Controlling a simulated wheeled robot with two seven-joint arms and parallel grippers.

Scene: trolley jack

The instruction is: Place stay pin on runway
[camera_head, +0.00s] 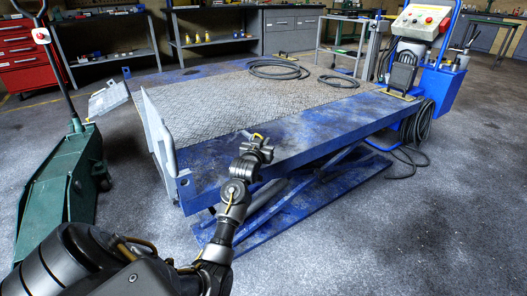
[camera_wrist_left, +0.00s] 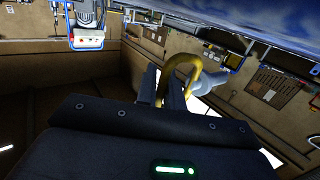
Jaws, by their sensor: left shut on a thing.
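My left gripper (camera_head: 256,149) is over the near blue edge of the lift's runway (camera_head: 255,100), a blue platform with a grey chequered plate. It is shut on the stay pin, whose small yellow part (camera_head: 258,136) shows at the fingertips. In the left wrist view the stay pin shows as a curved yellow handle (camera_wrist_left: 184,68) with a pale grey shaft (camera_wrist_left: 209,82) beside the fingers (camera_wrist_left: 164,93). I cannot tell whether the pin touches the runway. My right gripper is not in view.
Coiled black cables (camera_head: 278,70) lie on the plate's far part. A green trolley jack (camera_head: 62,185) stands at left. A grey upright flap (camera_head: 158,130) stands at the runway's left end. A control box (camera_head: 420,22) is at right. The near plate area is clear.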

